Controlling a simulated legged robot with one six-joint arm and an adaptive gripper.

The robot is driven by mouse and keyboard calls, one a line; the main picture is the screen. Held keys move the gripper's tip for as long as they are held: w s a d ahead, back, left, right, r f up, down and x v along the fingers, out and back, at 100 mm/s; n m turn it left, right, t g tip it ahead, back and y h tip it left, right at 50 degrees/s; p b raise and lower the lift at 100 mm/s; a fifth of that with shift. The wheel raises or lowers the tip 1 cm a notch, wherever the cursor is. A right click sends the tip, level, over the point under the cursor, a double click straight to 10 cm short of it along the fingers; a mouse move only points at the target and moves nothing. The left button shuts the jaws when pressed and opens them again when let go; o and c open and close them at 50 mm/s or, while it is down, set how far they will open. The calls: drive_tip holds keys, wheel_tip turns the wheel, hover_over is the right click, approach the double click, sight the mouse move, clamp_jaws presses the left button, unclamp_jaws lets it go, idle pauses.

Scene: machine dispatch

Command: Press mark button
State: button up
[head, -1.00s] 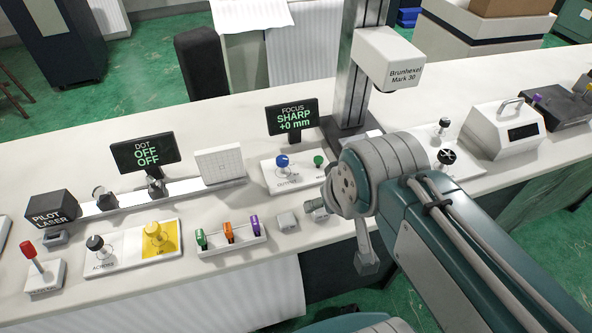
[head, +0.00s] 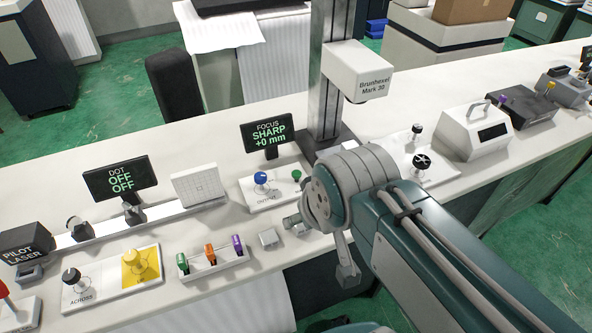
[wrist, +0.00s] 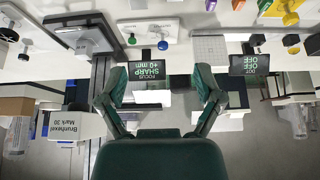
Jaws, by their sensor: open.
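The Brunhexel Mark 30 machine (head: 360,75) stands on its column at the back of the bench. In front of it is a white panel (head: 275,192) with a blue knob (head: 260,178) and a green button (head: 296,175). I cannot read which control is the mark button. In the wrist view, which is upside down, my gripper (wrist: 161,88) is open and empty, with its fingers spread below the panel in the picture. The green button (wrist: 131,38) and the blue knob (wrist: 163,45) show there, apart from the fingers.
The focus display (head: 268,134) reads SHARP +0 mm; the dot display (head: 117,180) reads OFF. A rack of colored pegs (head: 215,262) and a panel with a yellow knob (head: 133,262) lie at left. A white box with a handle (head: 477,130) stands at right.

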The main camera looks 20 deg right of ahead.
clamp_jaws()
idle(1.2)
